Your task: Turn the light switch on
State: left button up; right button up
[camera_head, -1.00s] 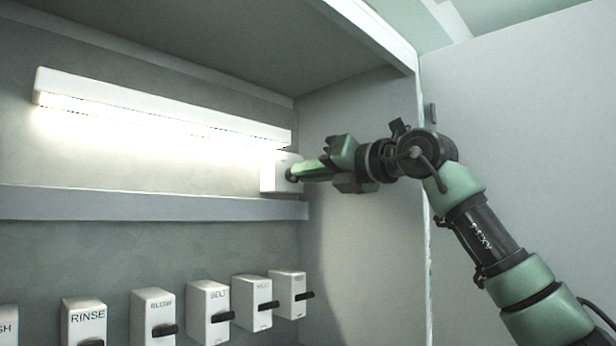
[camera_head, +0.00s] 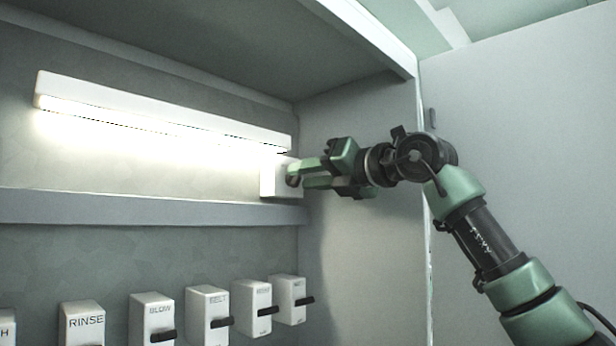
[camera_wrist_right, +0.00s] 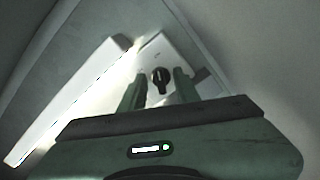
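The light switch is a white box (camera_head: 269,181) with a dark rotary knob (camera_head: 292,180), on the back wall at the right end of the lamp. The strip lamp (camera_head: 165,115) glows bright white. My right gripper (camera_head: 304,175) is at the switch with its two green fingers apart. In the right wrist view the black knob (camera_wrist_right: 161,80) lies between the two fingertips, with a gap visible on each side. No firm contact with the knob can be made out. My left gripper is not in view.
A grey ledge (camera_head: 140,207) runs under the lamp. Below it is a row of white switch boxes with black levers, including one marked RINSE (camera_head: 82,321). The cabinet side wall (camera_head: 360,235) is close behind my right gripper, and a shelf (camera_head: 220,45) is overhead.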

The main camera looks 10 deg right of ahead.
jog(key=b+v, duration=0.3)
jog(key=v, duration=0.4)
jog(key=shift+s+d+b, duration=0.25)
jog(key=shift+s+b, duration=0.05)
jog(key=shift+f, duration=0.1)
